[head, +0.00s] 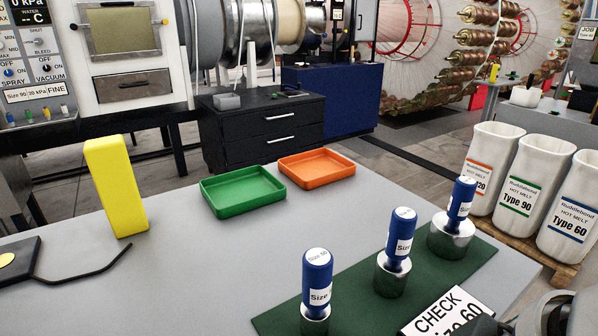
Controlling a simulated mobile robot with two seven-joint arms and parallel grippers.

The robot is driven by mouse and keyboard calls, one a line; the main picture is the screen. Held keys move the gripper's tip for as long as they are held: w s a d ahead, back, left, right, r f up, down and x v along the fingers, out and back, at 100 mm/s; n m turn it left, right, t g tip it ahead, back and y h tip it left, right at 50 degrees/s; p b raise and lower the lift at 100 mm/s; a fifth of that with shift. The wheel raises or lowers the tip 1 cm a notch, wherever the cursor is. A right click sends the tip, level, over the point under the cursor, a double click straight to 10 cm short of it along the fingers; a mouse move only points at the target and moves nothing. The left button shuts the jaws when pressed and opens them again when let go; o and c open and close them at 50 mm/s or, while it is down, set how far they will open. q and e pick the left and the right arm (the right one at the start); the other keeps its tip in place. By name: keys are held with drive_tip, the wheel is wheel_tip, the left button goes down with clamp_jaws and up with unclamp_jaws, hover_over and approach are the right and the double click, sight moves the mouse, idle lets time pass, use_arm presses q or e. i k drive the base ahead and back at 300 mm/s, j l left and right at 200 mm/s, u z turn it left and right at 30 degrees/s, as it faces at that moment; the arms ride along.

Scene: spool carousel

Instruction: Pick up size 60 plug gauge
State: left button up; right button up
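Three plug gauges with blue handles and metal cylinder ends stand upright on a dark green mat (277,321) at the front right of the table. The left plug gauge (317,275) has the narrowest metal end, the middle plug gauge (400,235) a wider one, and the right plug gauge (461,200) the widest. Their labels begin with "Size", but I cannot read the numbers surely. A white sign (447,311) on the mat reads "CHECK" and "60", partly cut off. Part of my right gripper or wrist (535,318) shows at the bottom right corner, fingers unclear.
A green tray (243,208) and an orange tray (317,181), both empty, lie near the table's far edge. White Type-labelled containers (523,169) stand beyond the right edge. The table's middle is clear.

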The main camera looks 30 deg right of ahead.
sight(394, 265)
drive_tip(key=l+z, duration=0.2)
drive_tip(key=z, duration=0.15)
drive_tip(key=l+z, duration=0.15)
drive_tip(key=z, duration=0.2)
drive_tip(key=l+z, duration=0.15)
drive_tip(key=z, duration=0.2)
drive_tip(key=i, duration=0.05)
